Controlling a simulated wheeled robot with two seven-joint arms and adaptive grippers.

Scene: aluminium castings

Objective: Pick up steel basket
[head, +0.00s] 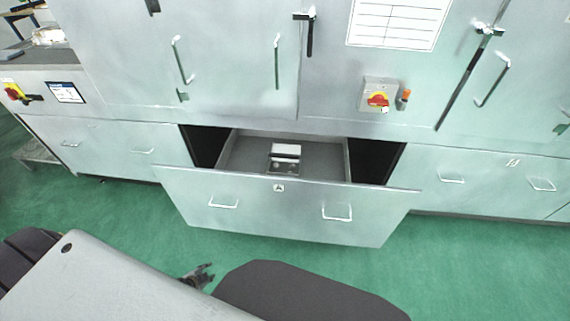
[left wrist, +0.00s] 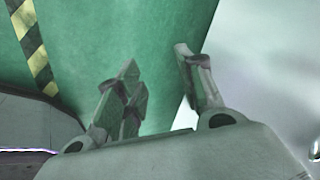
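A small metal basket-like object (head: 285,152) sits inside the open drawer (head: 325,158), near the middle of its floor. It has a pale upper part and a darker front part with small things I cannot make out. My left gripper (head: 207,273) is in front of the drawer, low over the green floor, well apart from the basket. In the left wrist view my left gripper (left wrist: 157,62) has its fingers spread with nothing between them. The basket does not show in that view. My right gripper is not in view.
The drawer front (head: 285,208) with two handles stands out from the grey cabinet (head: 230,60). Closed drawers (head: 480,178) flank it. Green floor (head: 460,260) is clear to the right. A yellow-black stripe (left wrist: 30,45) marks the floor.

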